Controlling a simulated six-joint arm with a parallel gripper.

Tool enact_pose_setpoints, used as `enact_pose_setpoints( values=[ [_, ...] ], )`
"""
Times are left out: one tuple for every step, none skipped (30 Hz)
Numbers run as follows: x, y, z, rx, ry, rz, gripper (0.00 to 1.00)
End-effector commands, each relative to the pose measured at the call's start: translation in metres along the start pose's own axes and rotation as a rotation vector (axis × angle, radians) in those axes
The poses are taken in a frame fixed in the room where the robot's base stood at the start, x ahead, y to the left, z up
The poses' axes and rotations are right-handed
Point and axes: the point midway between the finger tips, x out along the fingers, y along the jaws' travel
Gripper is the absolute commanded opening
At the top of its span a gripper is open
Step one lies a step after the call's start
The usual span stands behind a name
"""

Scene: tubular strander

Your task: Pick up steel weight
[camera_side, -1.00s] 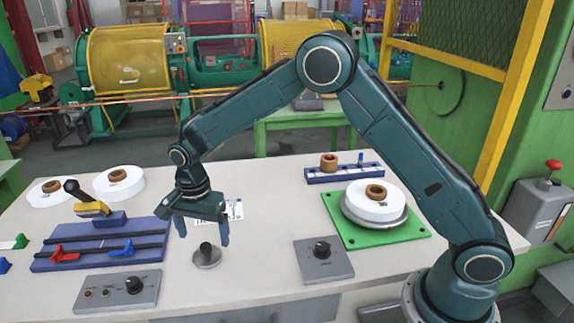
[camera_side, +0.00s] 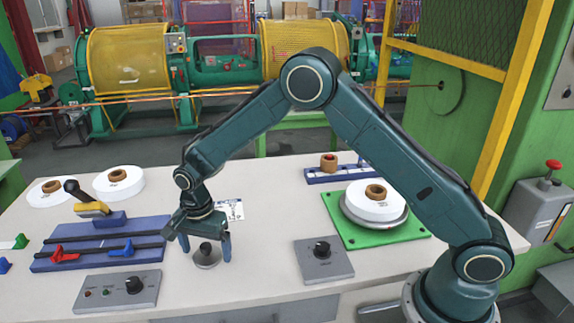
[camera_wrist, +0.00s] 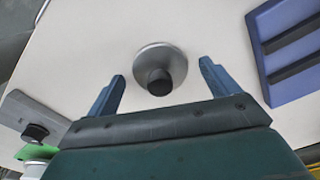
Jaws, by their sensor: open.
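The steel weight (camera_side: 207,258) is a round grey disc with a dark knob on top, standing upright on the white table. In the wrist view the steel weight (camera_wrist: 160,56) lies just ahead of the fingertips, its knob pointing toward the gap between them. My gripper (camera_side: 206,250) is open and low over the weight, with one finger on each side of the knob in the side view. I cannot tell whether the fingers touch the weight.
A blue fixture with rails (camera_side: 100,245) stands left of the weight. A grey control box (camera_side: 118,291) is at front left, and a grey knob box (camera_side: 323,260) is to the right. A white spool (camera_side: 375,205) sits on a green-based scale at the right.

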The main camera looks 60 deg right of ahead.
Motion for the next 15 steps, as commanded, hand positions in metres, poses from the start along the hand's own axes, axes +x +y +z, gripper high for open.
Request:
enact_pose_setpoints(
  values=[
    [-0.0001, 0.0000, 0.0000, 0.000, 0.000, 0.000, 0.87],
    [-0.0002, 0.0000, 0.0000, 0.000, 0.000, 0.000, 0.87],
    [-0.0002, 0.0000, 0.0000, 0.000, 0.000, 0.000, 0.87],
    [-0.0002, 0.0000, 0.0000, 0.000, 0.000, 0.000, 0.87],
    [-0.0002, 0.0000, 0.0000, 0.000, 0.000, 0.000, 0.87],
    [-0.0002, 0.0000, 0.0000, 0.000, 0.000, 0.000, 0.87],
    [-0.0003, 0.0000, 0.0000, 0.000, 0.000, 0.000, 0.81],
    [-0.0003, 0.0000, 0.0000, 0.000, 0.000, 0.000, 0.76],
    [-0.0003, 0.0000, 0.0000, 0.000, 0.000, 0.000, 0.68],
    [-0.0003, 0.0000, 0.0000, 0.000, 0.000, 0.000, 0.62],
    [-0.0003, 0.0000, 0.0000, 0.000, 0.000, 0.000, 0.56],
    [-0.0003, 0.0000, 0.0000, 0.000, 0.000, 0.000, 0.48],
    [-0.0003, 0.0000, 0.0000, 0.000, 0.000, 0.000, 0.42],
    [-0.0003, 0.0000, 0.0000, 0.000, 0.000, 0.000, 0.36],
    [-0.0003, 0.0000, 0.0000, 0.000, 0.000, 0.000, 0.30]
  ],
)
